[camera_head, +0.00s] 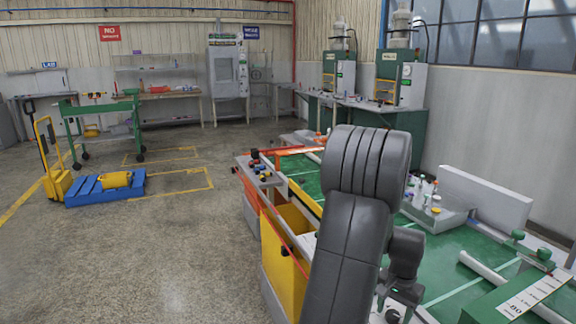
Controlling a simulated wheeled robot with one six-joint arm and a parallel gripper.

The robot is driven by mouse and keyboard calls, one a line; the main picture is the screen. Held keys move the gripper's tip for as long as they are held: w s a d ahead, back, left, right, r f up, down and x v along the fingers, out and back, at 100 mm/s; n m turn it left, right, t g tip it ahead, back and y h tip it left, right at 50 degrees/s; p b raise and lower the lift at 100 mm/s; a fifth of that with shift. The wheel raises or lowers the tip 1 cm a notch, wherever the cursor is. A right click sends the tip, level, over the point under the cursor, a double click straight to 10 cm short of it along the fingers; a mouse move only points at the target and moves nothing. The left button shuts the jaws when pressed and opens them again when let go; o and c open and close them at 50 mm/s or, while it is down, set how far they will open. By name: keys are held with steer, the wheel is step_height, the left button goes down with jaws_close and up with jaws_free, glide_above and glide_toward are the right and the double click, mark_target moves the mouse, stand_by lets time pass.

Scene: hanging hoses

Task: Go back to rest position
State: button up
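My dark grey arm rises in the middle foreground and bends over at the top. Its end drops behind and to the right of the big link, where my gripper (398,300) hangs low over the green workbench (458,246). The gripper is small in the picture and partly cut off by the bottom edge, so its fingers and anything between them cannot be made out. The arm hides the middle of the bench.
On the bench, a grey tray (437,219) holds several small bottles, and a white pipe (490,271) lies to its right. A yellow bin (283,262) is at the bench's left side. A yellow pallet jack (54,170) and blue platform (104,190) stand left; the floor between is clear.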

steer(key=n, duration=0.4)
steer(key=shift+n+b, duration=0.3)
steer(key=shift+n, duration=0.1)
steer(key=n, duration=0.4)
steer(key=shift+n+b, duration=0.3)
steer(key=shift+b, duration=0.05)
steer(key=n+b, duration=0.1)
steer(key=n, duration=0.4)
steer(key=shift+n+b, duration=0.6)
steer(key=shift+n, duration=1.5)
